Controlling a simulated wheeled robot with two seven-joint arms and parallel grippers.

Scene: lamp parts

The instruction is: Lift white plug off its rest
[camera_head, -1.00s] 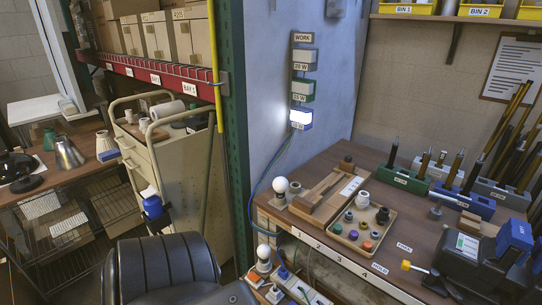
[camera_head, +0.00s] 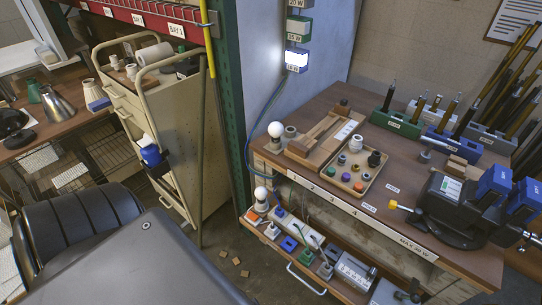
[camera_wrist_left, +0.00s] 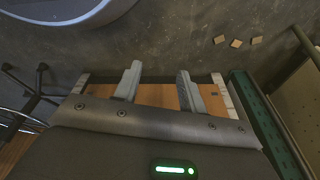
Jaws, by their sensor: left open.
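Neither gripper shows in the head view.
The workbench (camera_head: 440,245) holds a wooden tray (camera_head: 358,175) of small parts and a black clamp device (camera_head: 450,205). A bulb (camera_head: 261,194) stands at the shelf's left end.

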